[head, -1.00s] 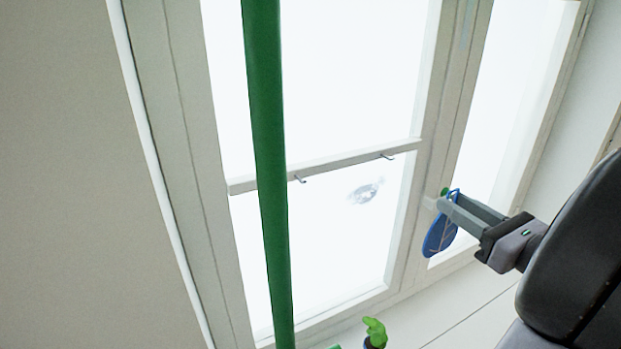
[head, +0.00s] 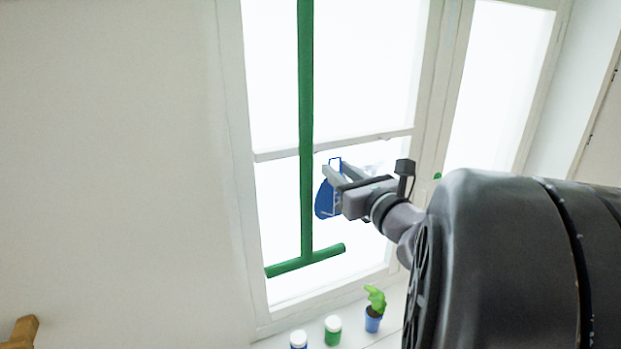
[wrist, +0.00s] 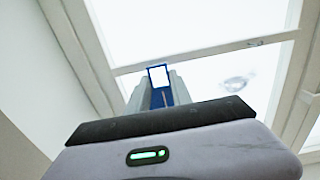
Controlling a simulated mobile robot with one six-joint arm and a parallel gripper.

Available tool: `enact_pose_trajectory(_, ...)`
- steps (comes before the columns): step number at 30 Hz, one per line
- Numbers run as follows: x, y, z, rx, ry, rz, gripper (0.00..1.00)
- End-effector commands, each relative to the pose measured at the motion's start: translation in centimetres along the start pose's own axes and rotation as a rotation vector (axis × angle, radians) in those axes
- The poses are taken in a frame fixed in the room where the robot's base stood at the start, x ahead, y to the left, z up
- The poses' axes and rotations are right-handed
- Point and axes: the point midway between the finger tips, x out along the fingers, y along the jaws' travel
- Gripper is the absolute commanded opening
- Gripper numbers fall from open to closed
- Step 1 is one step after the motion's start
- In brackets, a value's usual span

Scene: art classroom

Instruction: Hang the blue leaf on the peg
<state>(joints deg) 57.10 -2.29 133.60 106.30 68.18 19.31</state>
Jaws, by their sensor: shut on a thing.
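The blue leaf (head: 325,201) is held between the fingers of my gripper (head: 336,176) in the head view, with its blue square loop (head: 335,160) standing up above the fingers. In the wrist view the leaf's loop (wrist: 158,75) shows between my two finger tips (wrist: 158,86), in front of the window bar. A small peg (wrist: 256,43) sticks out from that bar, to the right of the leaf in the wrist view. I cannot make out a second peg. The leaf appears below the bar in the head view, and I see no peg through its loop.
The white window bar (head: 385,136) crosses the pane. A green T-shaped pole (head: 306,120) stands just left of the leaf in the head view.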

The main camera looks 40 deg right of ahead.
Motion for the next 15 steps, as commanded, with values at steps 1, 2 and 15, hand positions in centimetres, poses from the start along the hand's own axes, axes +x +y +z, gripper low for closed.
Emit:
enact_pose_trajectory(1, 0.3, 0.4, -0.1, 0.000, -0.001, -0.001, 0.00)
enact_pose_trajectory(2, 0.4, 0.5, -0.1, 0.000, -0.001, -0.003, 0.00)
enact_pose_trajectory(15, 3.6, 0.5, -0.4, 0.000, -0.001, -0.005, 0.00)
